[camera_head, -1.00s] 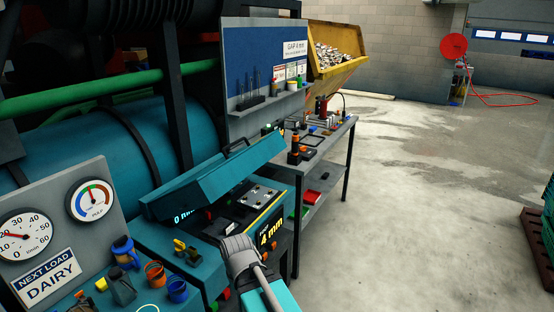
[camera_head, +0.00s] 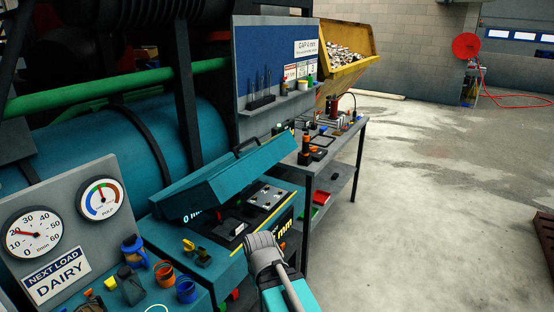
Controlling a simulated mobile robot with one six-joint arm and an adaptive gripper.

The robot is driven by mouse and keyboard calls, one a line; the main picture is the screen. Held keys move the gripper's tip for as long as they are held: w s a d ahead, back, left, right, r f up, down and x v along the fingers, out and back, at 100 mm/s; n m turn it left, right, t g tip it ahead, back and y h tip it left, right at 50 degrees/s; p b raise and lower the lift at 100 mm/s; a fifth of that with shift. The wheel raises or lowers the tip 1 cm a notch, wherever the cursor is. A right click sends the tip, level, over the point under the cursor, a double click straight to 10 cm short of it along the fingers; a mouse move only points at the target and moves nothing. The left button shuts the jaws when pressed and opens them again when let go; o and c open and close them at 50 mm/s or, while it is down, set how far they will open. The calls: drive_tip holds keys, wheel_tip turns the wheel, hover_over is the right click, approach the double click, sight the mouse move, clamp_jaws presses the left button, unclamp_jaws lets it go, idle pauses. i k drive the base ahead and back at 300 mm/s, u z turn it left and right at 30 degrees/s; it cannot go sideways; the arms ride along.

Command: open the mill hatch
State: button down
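The mill hatch (camera_head: 225,182) is a teal lid with a dark handle (camera_head: 249,145) on its upper edge. It stands raised and tilted over the teal mill housing (camera_head: 222,262), with an open gap beneath its front edge. Inside the gap, a metal plate (camera_head: 265,197) and dark parts show. My gripper (camera_head: 263,250) is a grey shape at the end of my arm, in front of the housing's right corner, below the hatch and apart from its handle. Its fingers cannot be made out, and it covers part of the yellow "mm" display (camera_head: 284,228).
A gauge panel (camera_head: 70,215) and several small cups, including an orange one (camera_head: 165,272), stand at the left front. A grey workbench (camera_head: 330,160) with tools stands behind the mill. A yellow skip (camera_head: 350,62) is farther back.

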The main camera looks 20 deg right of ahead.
sight(214, 188)
drive_tip(key=u, duration=0.05)
drive_tip(key=i, duration=0.95)
drive_tip(key=z, duration=0.05)
